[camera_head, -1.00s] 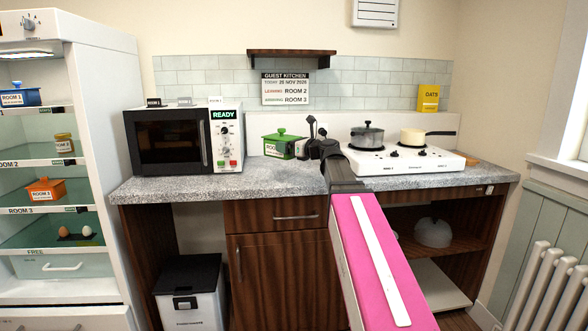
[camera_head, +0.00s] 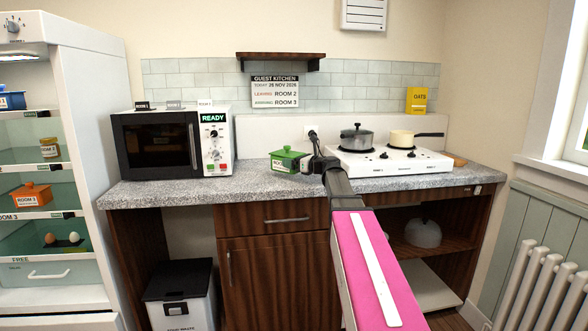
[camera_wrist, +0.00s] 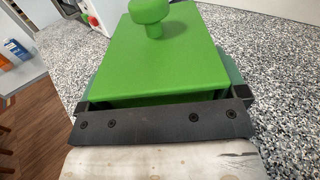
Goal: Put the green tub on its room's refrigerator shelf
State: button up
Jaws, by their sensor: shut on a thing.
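The green tub (camera_head: 287,160), with a knobbed lid and a white label reading ROOM and an unclear number, is at the counter right of the microwave. My gripper (camera_head: 310,163) is shut on it. In the wrist view the green tub (camera_wrist: 165,50) sits between the dark jaws (camera_wrist: 165,105), with speckled counter visible around it. I cannot tell whether it touches the counter. The open-fronted refrigerator (camera_head: 85,150) stands at the left. Its shelves hold a blue tub (camera_head: 12,100), a jar (camera_head: 49,148), an orange tub (camera_head: 31,194) above a ROOM 3 label, and eggs (camera_head: 62,239) above FREE.
The microwave (camera_head: 160,145) reads READY on the counter (camera_head: 215,190). Right of the tub is a white hob (camera_head: 395,160) with two pans. A wall sign (camera_head: 274,91) reads leaving ROOM 2, arriving ROOM 3. A bin (camera_head: 180,290) stands under the counter; a radiator (camera_head: 545,280) is at right.

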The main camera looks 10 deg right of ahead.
jog(key=shift+f, duration=1.45)
jog(key=shift+f, duration=0.1)
jog(key=o, duration=1)
